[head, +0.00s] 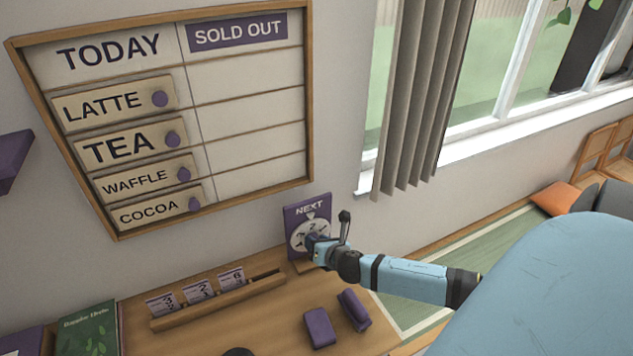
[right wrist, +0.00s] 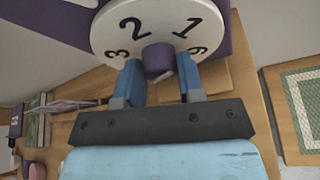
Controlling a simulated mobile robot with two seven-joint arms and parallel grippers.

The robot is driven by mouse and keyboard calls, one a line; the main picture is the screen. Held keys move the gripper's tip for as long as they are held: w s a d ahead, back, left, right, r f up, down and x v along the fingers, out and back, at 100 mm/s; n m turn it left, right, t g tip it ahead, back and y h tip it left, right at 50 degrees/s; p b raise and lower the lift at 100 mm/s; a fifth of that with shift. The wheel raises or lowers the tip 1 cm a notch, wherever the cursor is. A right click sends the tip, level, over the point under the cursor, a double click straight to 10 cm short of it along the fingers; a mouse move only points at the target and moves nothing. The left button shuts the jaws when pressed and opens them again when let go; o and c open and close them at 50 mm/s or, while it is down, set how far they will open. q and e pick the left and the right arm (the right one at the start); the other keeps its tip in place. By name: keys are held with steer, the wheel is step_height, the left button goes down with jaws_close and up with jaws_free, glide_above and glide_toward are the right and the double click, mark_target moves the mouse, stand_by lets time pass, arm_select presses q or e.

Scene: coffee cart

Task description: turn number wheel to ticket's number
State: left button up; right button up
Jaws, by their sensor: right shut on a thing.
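The number wheel (head: 297,238) is a white disc on a purple stand marked NEXT (head: 302,208), at the back of the counter. In the right wrist view the wheel (right wrist: 160,25) shows black digits, with 2 and 1 clearest. Its purple knob (right wrist: 158,59) sits between the blue fingers of my right gripper (right wrist: 158,83), shut on it. In the head view this gripper (head: 314,243) covers part of the wheel, and I cannot tell which digit is at the pointer. Tickets (head: 198,291) stand in a wooden rail; they seem to read 3, 2 and 6.
The wooden rail (head: 225,300) runs along the counter, left of the wheel. Two purple blocks (head: 320,327) lie in front of the wheel. A green book (head: 90,330) lies at the left. A menu board (head: 243,120) hangs above, and a curtain (head: 420,95) hangs at the window.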

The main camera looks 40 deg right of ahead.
steer(key=shift+d+f+m+t+y+b, duration=0.15)
steer(key=shift+m+t+y+b, duration=0.15)
steer(key=shift+m+y+b, duration=0.3)
steer(key=shift+f+m+b, duration=0.1)
steer(key=shift+m+b, duration=0.4)
steer(key=shift+m, duration=0.2)
steer(key=shift+m+t+y+b, duration=0.5)
steer(key=shift+m+y+b, duration=0.1)
steer(key=shift+b, duration=0.1)
steer(key=shift+m+t+y+b, duration=0.4)
steer(key=shift+m+b, duration=0.5)
steer(key=shift+s+d+m+t+y+b, duration=0.1)
steer(key=shift+m+t+y+b, duration=0.25)
steer(key=shift+m+b, duration=0.45)
steer(key=shift+m, duration=0.4)
steer(key=o, duration=0.9)
steer(key=shift+o, duration=0.2)
